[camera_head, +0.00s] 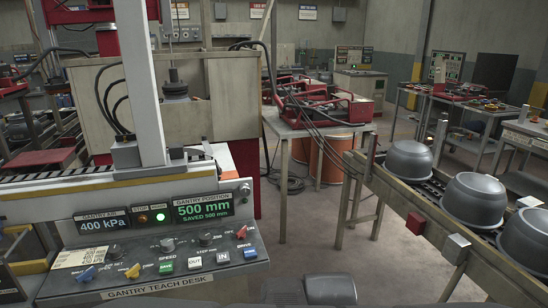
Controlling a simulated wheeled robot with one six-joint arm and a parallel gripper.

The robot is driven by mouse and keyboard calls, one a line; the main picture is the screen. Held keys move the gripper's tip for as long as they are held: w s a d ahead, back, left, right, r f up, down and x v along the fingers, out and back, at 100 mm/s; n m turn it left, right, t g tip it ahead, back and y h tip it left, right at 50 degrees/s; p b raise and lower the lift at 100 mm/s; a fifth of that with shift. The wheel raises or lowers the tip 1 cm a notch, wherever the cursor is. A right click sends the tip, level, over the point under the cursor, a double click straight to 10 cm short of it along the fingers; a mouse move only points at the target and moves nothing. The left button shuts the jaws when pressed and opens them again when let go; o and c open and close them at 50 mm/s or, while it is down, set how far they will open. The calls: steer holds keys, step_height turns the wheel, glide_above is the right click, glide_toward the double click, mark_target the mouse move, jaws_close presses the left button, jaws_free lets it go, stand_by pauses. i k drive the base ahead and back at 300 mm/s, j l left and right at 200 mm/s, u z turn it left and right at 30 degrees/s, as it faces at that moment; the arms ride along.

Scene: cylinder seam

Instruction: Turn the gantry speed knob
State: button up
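The gantry teach desk (160,288) stands at the lower left with a sloping dark panel. Dark grey rounded parts at the bottom edge seem to be mine; no gripper fingers show.
The gantry display (203,209) reads 500 mm, saved 500 mm. Push buttons, including a white OUT button (195,261), line the panel's front. A conveyor (437,225) with grey pots (473,199) runs along the right. Open floor lies between desk and conveyor.

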mark_target(167, 245)
steer(key=i+j+u, duration=0.1)
steer(key=i+j, duration=0.2)
steer(key=i+j+u, duration=0.1)
steer(key=i+j, duration=0.2)
steer(key=i, duration=0.25)
